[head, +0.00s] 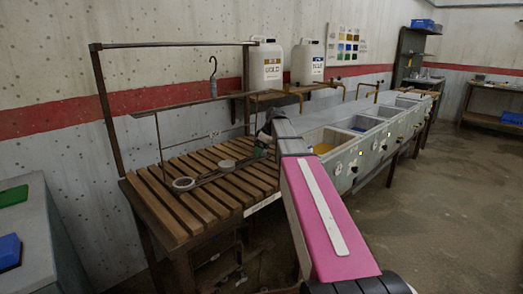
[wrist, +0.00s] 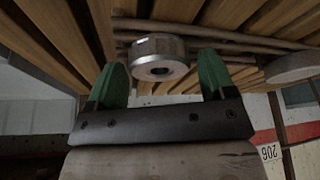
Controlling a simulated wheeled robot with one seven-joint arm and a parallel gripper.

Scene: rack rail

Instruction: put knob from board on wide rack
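A silvery round metal knob (wrist: 160,58) with a dark hole in its face shows in the wrist view, between my gripper's fingertips (wrist: 162,80). The green fingers are open, with a gap on each side of the knob. In the head view, my gripper (head: 260,148) is at the right part of the slatted wooden rack (head: 160,206), partly hidden by my pink arm. I cannot tell which thing there is this knob. A ring-shaped piece (head: 183,184) and a flat grey disc (head: 227,164) are at the slats. No board can be made out for certain.
A frame with a hanging hook (head: 213,78) rises over the rack. White jugs (head: 266,66) stand behind. A row of grey basins (head: 345,150) runs to the right. A pale grey disc (wrist: 294,67) is right of the gripper in the wrist view.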

